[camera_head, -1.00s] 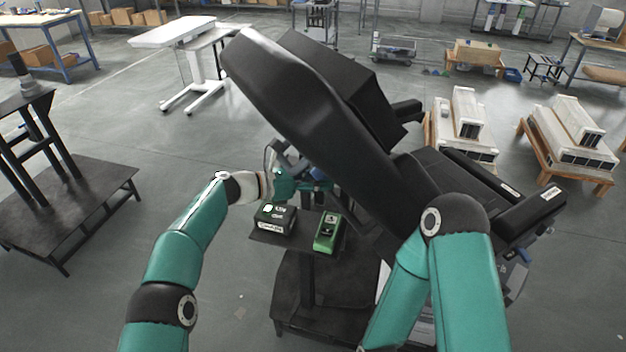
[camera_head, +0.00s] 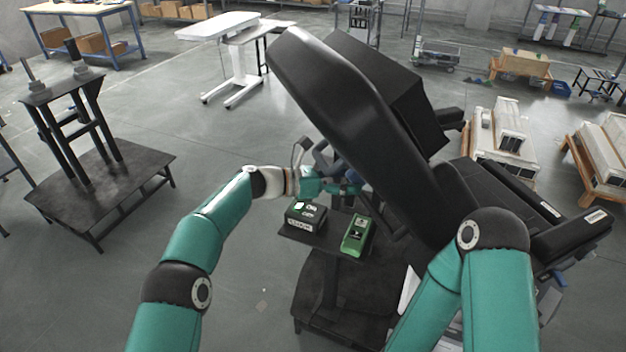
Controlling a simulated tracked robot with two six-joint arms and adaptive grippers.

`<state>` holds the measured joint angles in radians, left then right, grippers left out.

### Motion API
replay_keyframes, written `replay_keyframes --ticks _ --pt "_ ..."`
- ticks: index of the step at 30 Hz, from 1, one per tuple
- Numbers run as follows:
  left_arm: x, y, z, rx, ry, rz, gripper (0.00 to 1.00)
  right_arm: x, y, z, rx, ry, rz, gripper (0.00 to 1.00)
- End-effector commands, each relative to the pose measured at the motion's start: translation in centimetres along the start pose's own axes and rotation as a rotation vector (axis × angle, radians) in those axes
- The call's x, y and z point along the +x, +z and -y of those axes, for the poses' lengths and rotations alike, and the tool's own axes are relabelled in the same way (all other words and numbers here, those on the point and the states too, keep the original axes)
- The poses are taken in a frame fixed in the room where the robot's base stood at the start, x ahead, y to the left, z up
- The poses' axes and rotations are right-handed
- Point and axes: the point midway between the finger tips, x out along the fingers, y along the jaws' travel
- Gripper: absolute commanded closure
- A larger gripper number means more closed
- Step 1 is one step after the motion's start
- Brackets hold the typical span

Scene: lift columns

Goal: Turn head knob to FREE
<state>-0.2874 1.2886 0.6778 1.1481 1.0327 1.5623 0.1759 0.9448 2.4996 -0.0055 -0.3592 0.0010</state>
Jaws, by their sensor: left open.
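A large black reclining chair (camera_head: 330,105) fills the middle, its padded back tilted up to the left. My left arm reaches in from the left, and its gripper (camera_head: 318,160) is beside the lower left edge of the chair back. The gripper is small and partly covered by its own wrist. I cannot make out the head knob; that area under the chair back is dark and crowded. My right arm comes in at the lower right in front of the chair, and its gripper is not visible.
A small dark stand (camera_head: 310,238) below my left gripper carries a black-and-green box (camera_head: 305,216) and a green device (camera_head: 357,235). A dark metal stand (camera_head: 110,190) is at left, a white table (camera_head: 225,27) behind. White units on pallets (camera_head: 500,150) stand at right.

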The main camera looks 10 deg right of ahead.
Motion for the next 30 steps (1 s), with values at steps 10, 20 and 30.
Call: replay_keyframes --ticks 10,20,30 --pt "-7.1 0.1 -0.2 -0.001 0.004 0.002 0.24 0.0 0.0 0.0 0.000 0.000 0.000 0.60" --pt "-10.1 0.0 -0.2 -0.001 0.002 0.003 0.24 0.0 0.0 0.0 0.000 0.000 0.000 0.60" --pt "-10.2 -0.3 -0.3 0.001 0.006 -0.004 0.24 0.1 0.0 0.0 0.000 0.000 0.000 0.60"
